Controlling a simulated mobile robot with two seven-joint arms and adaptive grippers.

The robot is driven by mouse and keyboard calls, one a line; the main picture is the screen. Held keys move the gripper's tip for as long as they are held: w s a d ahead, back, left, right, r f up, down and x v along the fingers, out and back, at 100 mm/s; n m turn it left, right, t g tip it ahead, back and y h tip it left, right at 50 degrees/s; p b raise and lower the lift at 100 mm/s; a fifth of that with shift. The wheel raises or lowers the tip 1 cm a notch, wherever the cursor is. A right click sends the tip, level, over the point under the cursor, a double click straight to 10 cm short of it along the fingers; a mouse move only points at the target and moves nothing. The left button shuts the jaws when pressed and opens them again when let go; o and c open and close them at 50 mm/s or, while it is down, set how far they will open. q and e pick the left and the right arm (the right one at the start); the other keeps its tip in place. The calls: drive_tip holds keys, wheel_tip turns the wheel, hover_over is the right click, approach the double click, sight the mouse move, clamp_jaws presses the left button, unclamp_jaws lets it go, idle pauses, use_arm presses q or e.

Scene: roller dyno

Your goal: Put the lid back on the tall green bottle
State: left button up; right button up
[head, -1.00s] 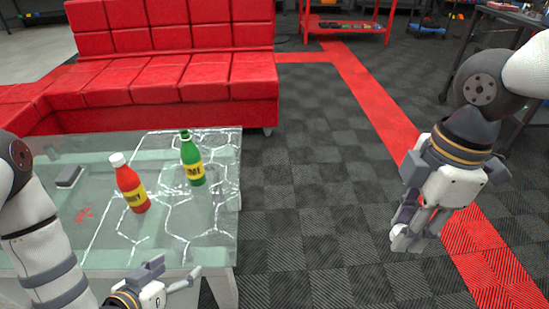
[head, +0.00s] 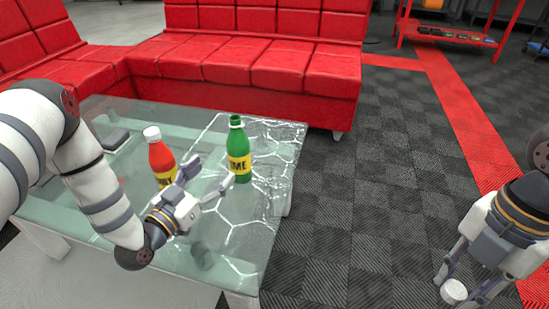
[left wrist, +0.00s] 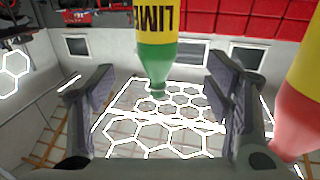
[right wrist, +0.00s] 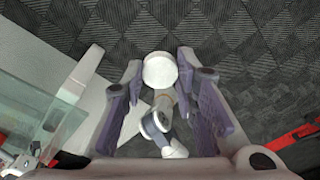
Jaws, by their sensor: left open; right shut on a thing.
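The tall green bottle (head: 238,160) with a yellow label stands upright on the glass table, its neck showing no white lid. In the left wrist view the green bottle (left wrist: 157,58) appears upside down, ahead between the fingers. My left gripper (head: 211,176) is open and empty, just left of the green bottle and apart from it. My right gripper (head: 457,287) is shut on a white lid (head: 454,291), out over the floor right of the table. The lid (right wrist: 160,71) shows between the fingertips in the right wrist view.
A red bottle (head: 161,158) with a white cap stands close behind my left gripper; it also shows in the left wrist view (left wrist: 300,105). A small dark object (head: 116,139) lies on the glass table (head: 225,250). A red sofa (head: 250,65) stands behind. The floor between is clear.

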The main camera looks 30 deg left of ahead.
sight(231, 154)
use_arm(q)
drive_tip(key=w+b, duration=0.1)
drive_tip(key=w, duration=0.4)
drive_tip(key=shift+f, duration=0.1)
use_arm(e)
drive_tip(key=shift+f, duration=0.9)
use_arm(q)
drive_tip(key=shift+w, duration=0.4)
drive_tip(key=w+b, duration=0.1)
drive_tip(key=w, duration=0.4)
drive_tip(key=shift+w+d+b, duration=0.1)
drive_tip(key=shift+d+b, duration=0.05)
drive_tip(key=shift+b, duration=0.2)
use_arm(e)
wheel_tip(231, 154, down, 2)
drive_tip(key=shift+f, duration=0.2)
use_arm(q)
drive_tip(key=shift+c, duration=0.6)
clamp_jaws()
drive_tip(key=shift+r, duration=0.25)
use_arm(e)
drive_tip(key=shift+r, duration=0.15)
